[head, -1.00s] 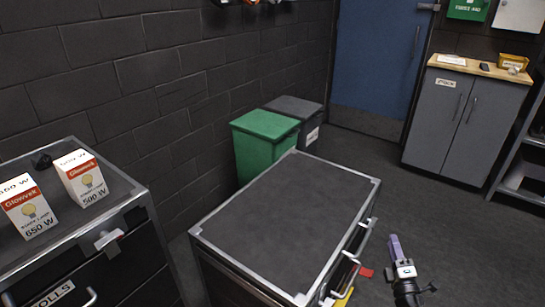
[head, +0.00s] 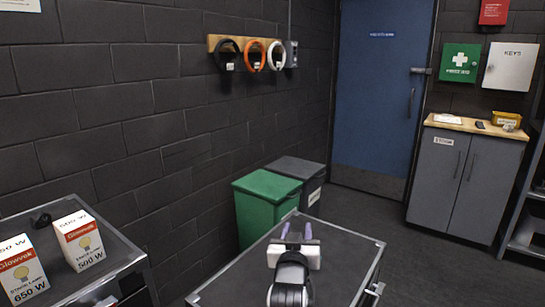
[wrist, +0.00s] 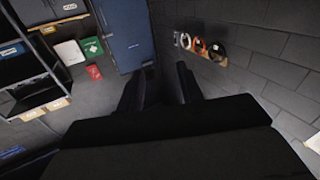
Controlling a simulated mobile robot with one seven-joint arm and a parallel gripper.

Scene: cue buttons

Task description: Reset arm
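My gripper (head: 297,230) is in the middle of the head view, above the dark top of the case (head: 342,250). Its two purple fingers stand apart with nothing between them. In the wrist view the two dark fingers (wrist: 158,88) are also apart, with an empty gap and the wall and floor behind. My gripper touches nothing that I can see.
Two lamp boxes, one marked 650 W (head: 20,272) and one marked 500 W (head: 84,240), stand on a cabinet at left. A green bin (head: 266,205) and a grey bin (head: 303,175) stand behind the case. Cable coils (head: 254,55) hang on the wall. Floor at right is clear.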

